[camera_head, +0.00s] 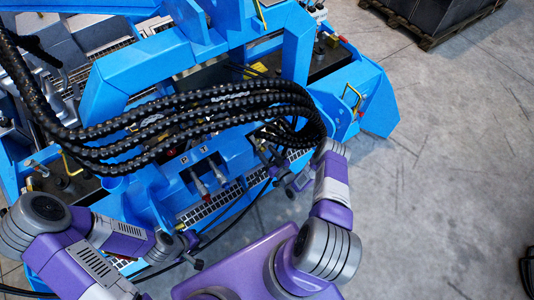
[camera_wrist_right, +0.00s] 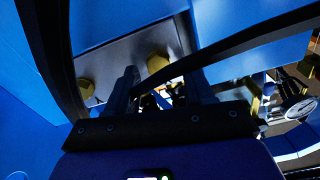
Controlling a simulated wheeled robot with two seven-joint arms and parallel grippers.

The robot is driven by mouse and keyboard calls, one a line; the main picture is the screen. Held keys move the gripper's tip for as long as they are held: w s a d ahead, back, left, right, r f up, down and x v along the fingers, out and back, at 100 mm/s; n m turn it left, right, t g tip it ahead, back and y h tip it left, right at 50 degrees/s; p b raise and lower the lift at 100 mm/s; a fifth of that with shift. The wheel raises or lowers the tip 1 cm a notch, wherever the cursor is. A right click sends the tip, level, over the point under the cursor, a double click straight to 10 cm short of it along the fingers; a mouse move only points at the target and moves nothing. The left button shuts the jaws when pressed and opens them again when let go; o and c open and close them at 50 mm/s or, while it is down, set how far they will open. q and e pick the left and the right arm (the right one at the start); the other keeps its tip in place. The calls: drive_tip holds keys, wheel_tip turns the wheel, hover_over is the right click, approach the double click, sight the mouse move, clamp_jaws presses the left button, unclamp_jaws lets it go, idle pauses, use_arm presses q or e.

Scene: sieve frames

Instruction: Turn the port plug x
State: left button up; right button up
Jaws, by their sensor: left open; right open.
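I cannot tell which part is port plug x. In the right wrist view a yellow hexagonal plug (camera_wrist_right: 158,63) sits on a grey plate beyond the fingers, and a second yellow plug (camera_wrist_right: 86,89) is to its left. My right gripper (camera_wrist_right: 165,95) is open, its two dark fingers pointing toward that plate, apart from the plugs. In the head view my right gripper (camera_head: 271,160) is at the right side of the blue machine, partly hidden in dark parts. My left gripper (camera_head: 193,252) is open and low, in front of the machine, with nothing visible in it.
Thick black hoses (camera_head: 190,115) arch across the blue machine (camera_head: 150,70). Two silver fittings (camera_head: 199,184) stand on its front panel. A dark cable (camera_wrist_right: 240,45) crosses close to my right fingers, and a gauge (camera_wrist_right: 299,108) is at right.

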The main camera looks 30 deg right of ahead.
clamp_jaws()
drive_tip(key=m, duration=0.3)
drive_tip(key=shift+d+m, duration=0.1)
drive_tip(key=shift+m, duration=0.3)
drive_tip(key=m, duration=0.4)
drive_tip(key=shift+d+f+m, duration=0.1)
drive_tip(key=shift+f+m, duration=0.05)
drive_tip(key=shift+m, duration=0.15)
drive_tip(key=m, duration=0.4)
drive_tip(key=shift+f, duration=0.15)
drive_tip(key=shift+f+m, duration=0.1)
drive_tip(key=shift+m, duration=1.9)
